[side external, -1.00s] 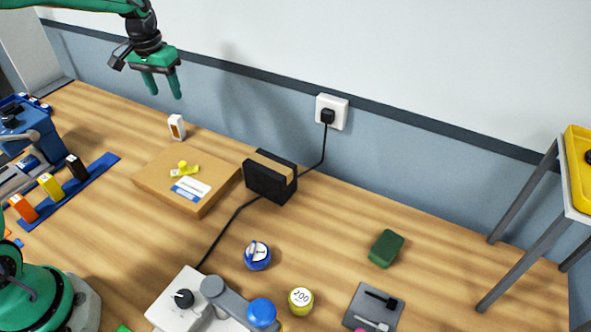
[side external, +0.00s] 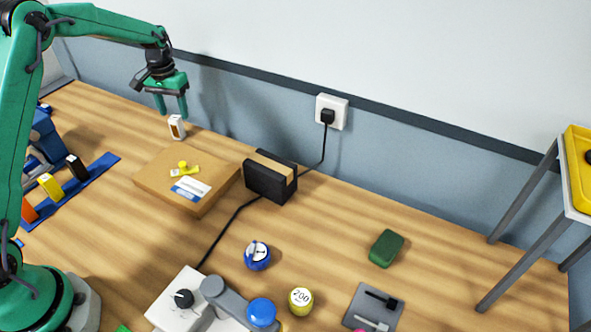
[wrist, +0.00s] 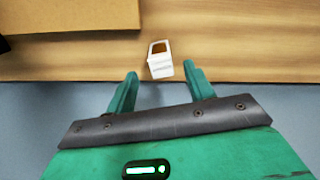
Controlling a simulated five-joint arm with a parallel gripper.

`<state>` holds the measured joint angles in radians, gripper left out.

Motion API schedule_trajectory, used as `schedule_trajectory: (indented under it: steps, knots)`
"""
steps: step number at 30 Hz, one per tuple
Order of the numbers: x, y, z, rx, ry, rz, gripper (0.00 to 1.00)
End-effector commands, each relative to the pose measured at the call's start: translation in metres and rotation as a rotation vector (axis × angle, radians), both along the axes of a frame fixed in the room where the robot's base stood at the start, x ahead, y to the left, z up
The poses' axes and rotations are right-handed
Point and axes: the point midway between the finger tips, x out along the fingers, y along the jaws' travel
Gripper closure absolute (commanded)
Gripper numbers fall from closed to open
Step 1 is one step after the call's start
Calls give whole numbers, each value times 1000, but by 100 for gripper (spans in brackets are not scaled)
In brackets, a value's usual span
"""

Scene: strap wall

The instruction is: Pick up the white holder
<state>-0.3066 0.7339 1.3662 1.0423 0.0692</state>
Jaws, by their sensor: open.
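The white holder (side external: 177,127) stands upright on the wooden table, behind the cardboard box and close to the wall. It has a brown-orange panel on one face. In the wrist view the white holder (wrist: 161,60) shows just beyond the fingertips, between their lines. My green gripper (side external: 172,112) is open and empty. In the side view its fingertips are near the holder's top, with one finger on each side in the picture. In the wrist view my gripper (wrist: 160,70) has its two fingers apart with the holder between and ahead of them. I cannot tell whether a finger touches it.
A flat cardboard box (side external: 150,182) with a yellow item on it lies just in front of the holder. A black block (side external: 270,183) stands to its right. The blue wall (side external: 230,115) is close behind. A blue rack (side external: 95,176) with coloured holders is at left.

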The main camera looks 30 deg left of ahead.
Motion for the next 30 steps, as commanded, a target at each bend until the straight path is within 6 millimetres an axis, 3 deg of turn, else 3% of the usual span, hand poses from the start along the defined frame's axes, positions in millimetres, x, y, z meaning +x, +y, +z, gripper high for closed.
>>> schedule_trajectory:
  steps: [4, 14, 24, 30]
  knots:
    - [0, 0, -12, 0, 1, 0, 47]
    - [-1, 0, -19, 0, 0, 0, 47]
    - [-3, 2, -55, 0, 2, 0, 47]
    - [-2, 2, -65, 0, -1, 0, 47]
